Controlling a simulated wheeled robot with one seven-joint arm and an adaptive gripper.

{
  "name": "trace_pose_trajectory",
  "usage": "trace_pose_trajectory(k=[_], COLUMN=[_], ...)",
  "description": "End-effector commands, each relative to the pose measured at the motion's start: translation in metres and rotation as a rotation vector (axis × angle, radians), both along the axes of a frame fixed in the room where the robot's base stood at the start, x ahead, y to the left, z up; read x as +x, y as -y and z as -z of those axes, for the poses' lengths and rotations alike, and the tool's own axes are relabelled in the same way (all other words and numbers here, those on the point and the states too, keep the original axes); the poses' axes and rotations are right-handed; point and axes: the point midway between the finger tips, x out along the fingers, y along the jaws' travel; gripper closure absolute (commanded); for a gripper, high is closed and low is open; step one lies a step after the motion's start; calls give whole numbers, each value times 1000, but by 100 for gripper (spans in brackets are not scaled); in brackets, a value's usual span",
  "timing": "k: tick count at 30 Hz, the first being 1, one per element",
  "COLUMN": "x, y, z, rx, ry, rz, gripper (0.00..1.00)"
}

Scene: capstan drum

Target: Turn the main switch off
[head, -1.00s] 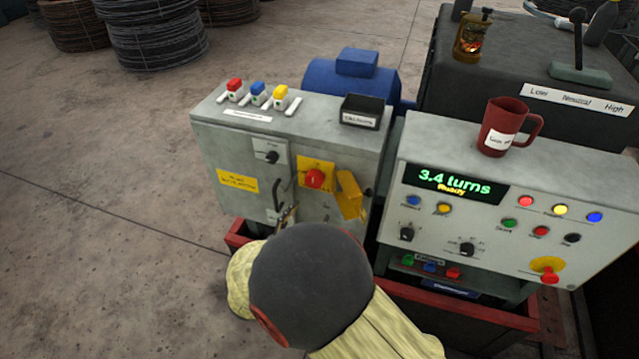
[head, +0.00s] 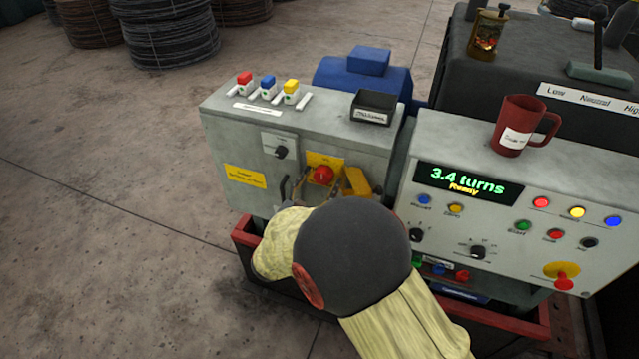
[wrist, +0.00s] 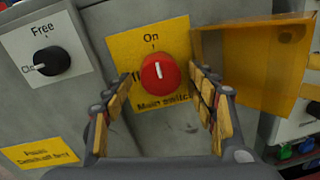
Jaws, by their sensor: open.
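The main switch (wrist: 159,73) is a round red knob on a yellow plate (wrist: 121,43) marked "On" above and "Main switch" below. Its white line stands nearly upright, toward "On". In the head view the switch (head: 323,174) is on the front of the grey cabinet. My gripper (wrist: 162,100) is open, one finger on each side of the knob in the wrist view; I cannot tell whether either touches it. A yellow see-through cover (wrist: 255,65) stands swung open to the right of the switch. In the head view my arm hides most of the gripper.
A black knob (wrist: 51,61) marked "Free" is left of the switch. The grey cabinet (head: 225,140) carries colored tags and a black tray (head: 373,108) on top. The control panel (head: 475,215) at right reads "3.4 turns, Ready" and has a mug (head: 515,128) on it.

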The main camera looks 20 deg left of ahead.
Motion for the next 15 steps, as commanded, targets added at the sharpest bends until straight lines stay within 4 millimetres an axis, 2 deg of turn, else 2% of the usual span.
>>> trace_pose_trajectory(k=[5, 15], x=[0, 0], y=[0, 0], z=[0, 0], rx=[0, 0], ry=[0, 0], rz=[0, 0], gripper=[43, 62])
